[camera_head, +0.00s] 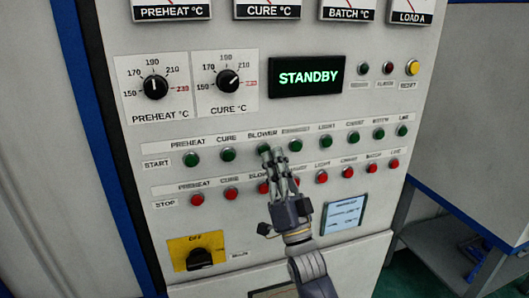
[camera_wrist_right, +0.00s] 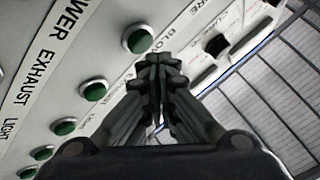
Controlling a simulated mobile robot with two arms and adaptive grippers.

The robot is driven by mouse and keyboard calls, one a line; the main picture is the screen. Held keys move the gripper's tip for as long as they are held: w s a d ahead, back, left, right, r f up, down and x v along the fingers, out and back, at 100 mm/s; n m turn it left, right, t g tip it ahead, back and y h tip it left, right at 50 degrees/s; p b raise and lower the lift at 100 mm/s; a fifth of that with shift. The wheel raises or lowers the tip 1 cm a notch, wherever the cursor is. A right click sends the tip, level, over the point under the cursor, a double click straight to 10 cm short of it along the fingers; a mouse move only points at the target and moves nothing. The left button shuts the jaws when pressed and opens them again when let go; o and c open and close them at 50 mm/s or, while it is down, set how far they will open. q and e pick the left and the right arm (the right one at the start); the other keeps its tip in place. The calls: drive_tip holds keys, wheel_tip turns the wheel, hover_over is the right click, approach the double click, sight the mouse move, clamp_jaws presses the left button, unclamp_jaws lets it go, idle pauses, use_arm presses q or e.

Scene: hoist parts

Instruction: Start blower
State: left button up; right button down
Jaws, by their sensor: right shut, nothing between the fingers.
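The control panel has a START row of green buttons. The green BLOWER start button (camera_head: 263,149) is third from the left, under its label. My right gripper (camera_head: 272,154) is shut and empty, its tips overlapping the lower right side of that button in the head view. In the right wrist view, the gripper tips (camera_wrist_right: 160,66) are beside a green button (camera_wrist_right: 138,39), with a visible gap in the picture. I cannot tell whether they touch the panel. The display (camera_head: 306,76) reads STANDBY. My left gripper is out of view.
A STOP row of red buttons runs below; the red BLOWER stop button (camera_head: 264,188) is just left of my fingers. The green EXHAUST button (camera_head: 295,145) is close on the right. Two knobs (camera_head: 155,87) and a yellow-plated OFF switch (camera_head: 199,257) are on the left.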

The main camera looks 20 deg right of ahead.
drive_tip(key=shift+w, duration=0.15)
drive_tip(key=shift+w, duration=0.3)
drive_tip(key=shift+w+b, duration=0.4)
drive_tip(key=shift+w, duration=0.05)
idle(0.8)
drive_tip(key=shift+s, duration=0.15)
drive_tip(key=shift+s+p, duration=0.35)
drive_tip(key=shift+s, duration=0.4)
drive_tip(key=shift+s, duration=0.1)
drive_tip(key=s+p, duration=0.2)
drive_tip(key=s, duration=0.2)
drive_tip(key=shift+s, duration=0.4)
